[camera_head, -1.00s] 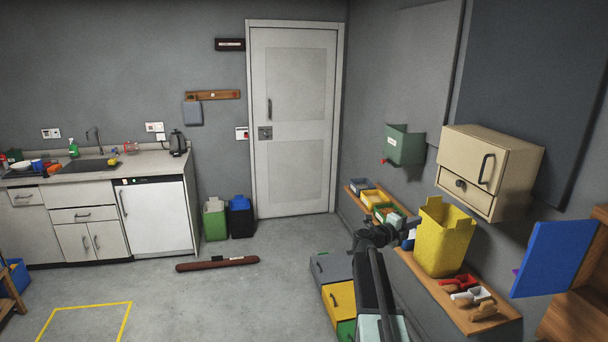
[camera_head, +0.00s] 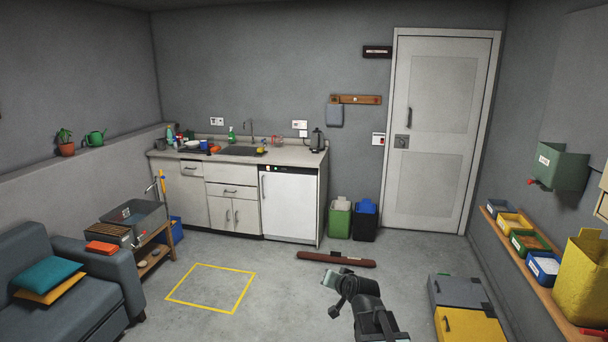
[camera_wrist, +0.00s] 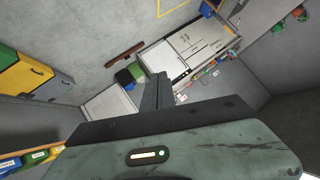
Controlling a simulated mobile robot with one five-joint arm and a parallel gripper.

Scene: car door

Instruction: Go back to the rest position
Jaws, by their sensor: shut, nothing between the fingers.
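My gripper (camera_head: 331,280) is low in the head view, over the grey floor, with my arm reaching up from the bottom edge. It appears in front of the dark red draught stopper. In the wrist view its dark fingers (camera_wrist: 157,92) are together and hold nothing. A yellow square outline (camera_head: 211,288) is marked on the floor left of my gripper in the head view. Part of a yellow outline (camera_wrist: 190,12) also shows at the top of the wrist view.
The draught stopper (camera_head: 336,259) lies on the floor before the bins. A grey and yellow drawer unit (camera_head: 461,305) stands to the right, below a shelf of small bins (camera_head: 525,241). A sofa (camera_head: 70,285) is at left. The floor between is mostly clear.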

